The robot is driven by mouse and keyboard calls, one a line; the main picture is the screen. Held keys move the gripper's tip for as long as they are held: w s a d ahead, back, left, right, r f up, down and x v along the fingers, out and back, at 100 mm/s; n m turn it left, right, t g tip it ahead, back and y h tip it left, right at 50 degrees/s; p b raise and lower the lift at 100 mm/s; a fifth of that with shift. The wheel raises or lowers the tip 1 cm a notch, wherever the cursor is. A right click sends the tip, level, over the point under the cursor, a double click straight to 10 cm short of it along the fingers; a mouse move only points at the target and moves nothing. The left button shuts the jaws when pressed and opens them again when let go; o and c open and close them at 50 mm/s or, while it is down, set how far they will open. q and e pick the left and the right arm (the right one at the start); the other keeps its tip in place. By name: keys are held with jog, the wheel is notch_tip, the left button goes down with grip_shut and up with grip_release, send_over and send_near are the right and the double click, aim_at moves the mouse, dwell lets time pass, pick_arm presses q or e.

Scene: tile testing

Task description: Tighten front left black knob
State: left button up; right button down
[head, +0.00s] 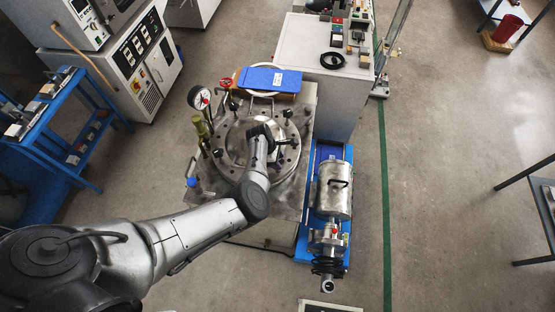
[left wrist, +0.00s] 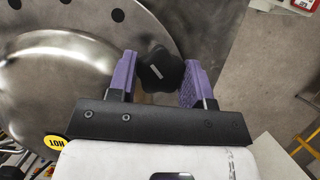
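The round metal lid (head: 233,141) sits on the test rig, with several black knobs around its rim, such as one at its left (head: 218,153) and one at its back right (head: 288,113). My left arm reaches over the lid from the front, and its wrist hides part of the lid. In the left wrist view, a lobed black knob (left wrist: 160,70) lies between the two purple fingers of my left gripper (left wrist: 160,80), beside the shiny lid (left wrist: 60,80). The fingers stand close on either side of it; whether they press on it is unclear. My right gripper is not in view.
A pressure gauge (head: 199,97) and a brass-coloured cylinder (head: 201,130) stand left of the lid. A blue folder (head: 268,79) lies behind it. A metal pump unit (head: 334,190) on a blue frame stands to the right. The floor right of the green line is mostly clear.

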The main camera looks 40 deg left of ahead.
pick_arm(q)
jog(key=c, duration=0.4)
jog(key=shift+o, duration=0.2)
jog(key=m+g, duration=0.1)
jog(key=m, duration=0.2)
jog(key=m+g, duration=0.1)
jog(key=m, duration=0.1)
jog(key=m+b, duration=0.1)
jog(key=m, duration=0.1)
jog(key=shift+w+g+h, duration=0.15)
jog(key=shift+g+h, duration=0.15)
jog(key=shift+g, duration=0.1)
jog(key=m+g+b, duration=0.1)
jog(key=m, duration=0.1)
jog(key=m+g+b, duration=0.1)
jog(key=m, duration=0.2)
jog(key=shift+f, duration=0.1)
jog(key=m+y, duration=0.1)
jog(key=m, duration=0.1)
jog(key=m+g+b, duration=0.1)
jog(key=m, duration=0.1)
jog(key=shift+w+m+y+b, duration=0.1)
jog(key=shift+m+y+b, duration=0.2)
jog(key=shift+y, duration=0.1)
jog(key=shift+d+m+g, duration=0.1)
jog(key=shift+m+g, duration=0.2)
jog(key=shift+m, duration=0.3)
jog(key=shift+y, duration=0.3)
